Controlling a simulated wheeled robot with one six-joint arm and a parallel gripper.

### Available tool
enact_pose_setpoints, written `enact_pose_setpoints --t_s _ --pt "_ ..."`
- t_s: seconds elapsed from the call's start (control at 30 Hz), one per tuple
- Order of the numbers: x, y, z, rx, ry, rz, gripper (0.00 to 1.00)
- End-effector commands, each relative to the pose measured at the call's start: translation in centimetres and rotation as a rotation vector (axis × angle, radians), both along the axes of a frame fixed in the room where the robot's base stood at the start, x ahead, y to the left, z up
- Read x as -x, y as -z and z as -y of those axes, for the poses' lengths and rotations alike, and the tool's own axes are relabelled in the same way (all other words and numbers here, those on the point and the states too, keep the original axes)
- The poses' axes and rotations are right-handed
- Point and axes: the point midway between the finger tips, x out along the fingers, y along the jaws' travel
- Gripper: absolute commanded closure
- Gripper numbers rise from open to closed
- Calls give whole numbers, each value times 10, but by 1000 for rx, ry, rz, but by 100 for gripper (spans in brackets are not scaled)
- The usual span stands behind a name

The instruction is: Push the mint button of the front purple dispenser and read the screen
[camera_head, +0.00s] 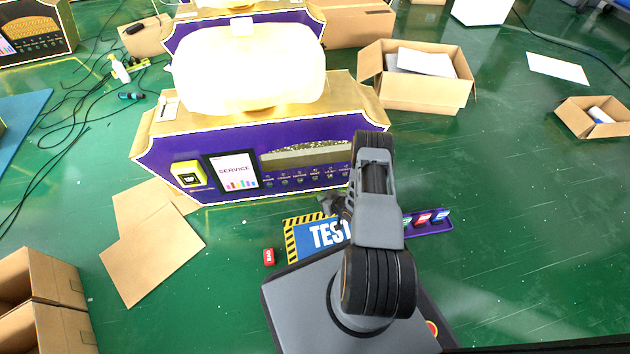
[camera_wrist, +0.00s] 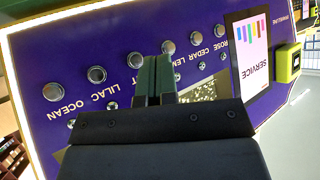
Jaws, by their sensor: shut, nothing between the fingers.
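The front purple dispenser (camera_head: 215,150) stands ahead with a row of round buttons along its lower front. Its screen (camera_head: 237,172) reads "SERVICE" above coloured bars; the screen also shows in the wrist view (camera_wrist: 250,48). In the wrist view the labels OCEAN, LILAC, CEDAR and ROSE are readable. Between LILAC and a part-hidden "LEM" label, only a final "T" shows beside a button (camera_wrist: 136,60); my fingers cover the rest. My gripper (camera_wrist: 154,60) is shut and empty, its tips close to that button's right side. Contact cannot be told. In the head view my arm hides part of the row.
A blue TEST mat (camera_head: 328,232), a small red block (camera_head: 268,256) and a purple tray (camera_head: 436,224) of coloured pieces lie in front of the dispenser. A yellow box (camera_head: 188,174) is on its front left. Open cartons (camera_head: 425,95) stand behind right.

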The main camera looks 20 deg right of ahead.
Motion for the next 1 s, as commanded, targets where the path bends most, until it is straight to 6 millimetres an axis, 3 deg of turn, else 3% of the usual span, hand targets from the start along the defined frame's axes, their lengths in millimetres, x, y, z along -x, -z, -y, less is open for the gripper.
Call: enact_pose_setpoints --t_s 0.17,0.6,0.77,1.0 --pt "16 17 -9 -52 -4 29 100" --pt "18 19 -10 -60 -6 35 100" --pt "10 20 -8 -60 -6 37 100" --pt "-17 21 -2 -59 -8 37 100"
